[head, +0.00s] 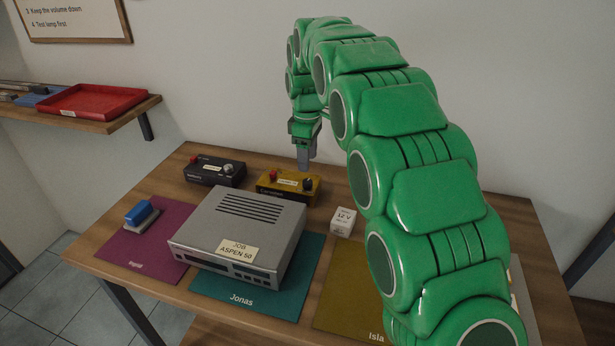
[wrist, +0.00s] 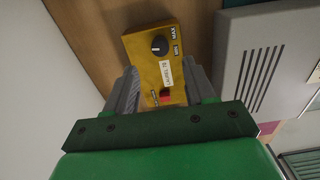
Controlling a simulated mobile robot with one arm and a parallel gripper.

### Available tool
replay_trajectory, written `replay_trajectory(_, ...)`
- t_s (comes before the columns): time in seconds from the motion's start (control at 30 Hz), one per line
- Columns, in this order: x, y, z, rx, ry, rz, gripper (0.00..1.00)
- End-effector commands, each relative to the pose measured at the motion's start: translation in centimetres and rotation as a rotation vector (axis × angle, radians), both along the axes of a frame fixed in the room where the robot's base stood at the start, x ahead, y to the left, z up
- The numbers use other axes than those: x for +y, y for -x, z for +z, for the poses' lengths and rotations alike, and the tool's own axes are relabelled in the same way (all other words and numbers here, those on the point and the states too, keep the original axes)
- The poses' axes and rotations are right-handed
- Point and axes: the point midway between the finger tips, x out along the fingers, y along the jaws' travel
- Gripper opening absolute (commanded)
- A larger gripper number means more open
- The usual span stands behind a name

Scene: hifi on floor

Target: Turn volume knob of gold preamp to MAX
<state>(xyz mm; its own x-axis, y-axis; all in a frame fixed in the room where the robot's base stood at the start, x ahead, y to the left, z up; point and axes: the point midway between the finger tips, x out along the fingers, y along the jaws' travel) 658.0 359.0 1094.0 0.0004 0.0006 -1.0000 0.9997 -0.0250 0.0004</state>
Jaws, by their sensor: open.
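The gold preamp (head: 287,190) stands at the back of the table. In the wrist view the gold preamp (wrist: 143,48) shows a black round volume knob (wrist: 159,45) with MAX and MIN printed beside it. A pale mark shows on the knob, but its exact setting is too small to read. My gripper (head: 304,166) is above the preamp, pointing down. In the wrist view my gripper (wrist: 160,68) is open and empty, its fingers on either side of the preamp's lower part. The knob lies beyond the fingertips in that picture. Contact with the box cannot be told.
A black box (head: 213,174) with knobs stands left of the gold preamp. A large grey unit (head: 240,228) stands in front of it. A white 12 V box (head: 343,221) is to the right. A blue-topped object (head: 140,214) sits on the purple mat (head: 168,245).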

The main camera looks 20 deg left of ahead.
Motion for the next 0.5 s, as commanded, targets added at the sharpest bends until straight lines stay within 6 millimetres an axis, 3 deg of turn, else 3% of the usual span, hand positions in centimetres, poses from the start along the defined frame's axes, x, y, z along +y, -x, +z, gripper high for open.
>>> replay_trajectory(0.5,-0.1,0.1,-6.4,0.002,0.002,-0.001,0.54)
